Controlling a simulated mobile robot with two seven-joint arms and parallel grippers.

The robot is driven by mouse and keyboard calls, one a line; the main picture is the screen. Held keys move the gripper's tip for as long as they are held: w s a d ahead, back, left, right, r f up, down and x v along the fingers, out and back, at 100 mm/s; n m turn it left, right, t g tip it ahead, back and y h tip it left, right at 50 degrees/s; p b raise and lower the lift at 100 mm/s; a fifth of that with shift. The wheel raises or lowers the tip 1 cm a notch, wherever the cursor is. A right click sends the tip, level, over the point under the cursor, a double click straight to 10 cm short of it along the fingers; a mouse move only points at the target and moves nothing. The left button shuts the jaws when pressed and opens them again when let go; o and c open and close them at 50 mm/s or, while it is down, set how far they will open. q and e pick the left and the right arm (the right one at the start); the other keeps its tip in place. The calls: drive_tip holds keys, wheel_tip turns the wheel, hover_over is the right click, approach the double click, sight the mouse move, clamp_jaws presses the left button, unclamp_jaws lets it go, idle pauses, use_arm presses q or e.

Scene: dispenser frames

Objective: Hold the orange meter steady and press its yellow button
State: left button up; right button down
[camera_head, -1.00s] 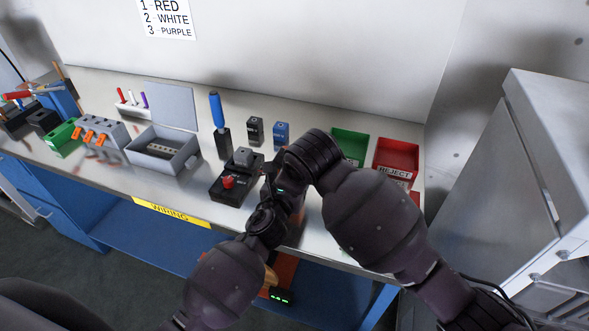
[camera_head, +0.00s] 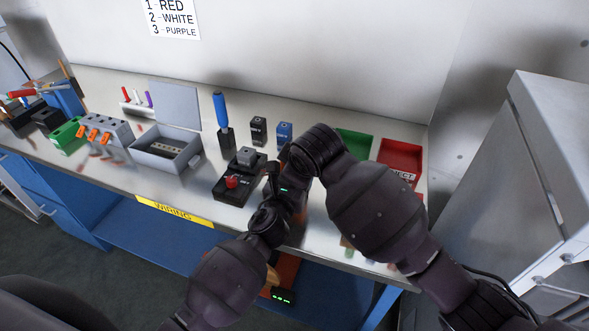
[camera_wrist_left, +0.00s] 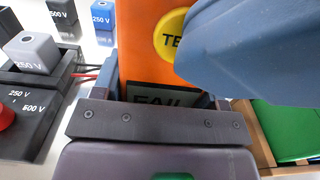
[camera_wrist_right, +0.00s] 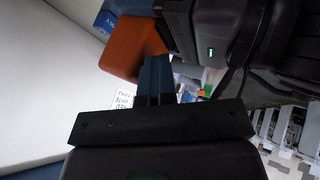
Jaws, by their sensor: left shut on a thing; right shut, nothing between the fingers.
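The orange meter (camera_wrist_left: 148,45) is between the fingers of my left gripper (camera_wrist_left: 165,95), which is shut on it. Its yellow button (camera_wrist_left: 170,35), lettered "TE", shows in the left wrist view, partly covered. A dark display (camera_wrist_left: 165,97) below it reads "FAIL", its lower part cut off. My right gripper is shut and empty; its blue fingers (camera_wrist_left: 250,45) overlap the button's right side in the left wrist view. I cannot tell whether they touch it. In the right wrist view, these fingers (camera_wrist_right: 156,75) lie beside the meter (camera_wrist_right: 130,45).
A black device with a red knob (camera_head: 233,181) and grey block (camera_head: 246,155) stands left of my grippers. Black (camera_head: 258,131) and blue (camera_head: 284,134) blocks stand behind. Green (camera_head: 354,143) and red (camera_head: 400,158) bins are at right; an open grey box (camera_head: 166,150) is left.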

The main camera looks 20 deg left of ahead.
use_arm(q)
drive_tip(key=shift+s+d+f, duration=0.1)
drive_tip(key=shift+s+d, duration=0.05)
drive_tip(key=shift+d, duration=0.05)
use_arm(e)
drive_tip(key=shift+w+d, duration=0.15)
drive_tip(key=shift+d, duration=0.1)
use_arm(q)
drive_tip(key=shift+a+f, duration=0.1)
drive_tip(key=shift+a, duration=0.05)
use_arm(e)
drive_tip(key=v, duration=1)
drive_tip(key=shift+a, duration=0.15)
use_arm(q)
drive_tip(key=o, duration=1.3)
use_arm(e)
drive_tip(key=shift+a, duration=0.1)
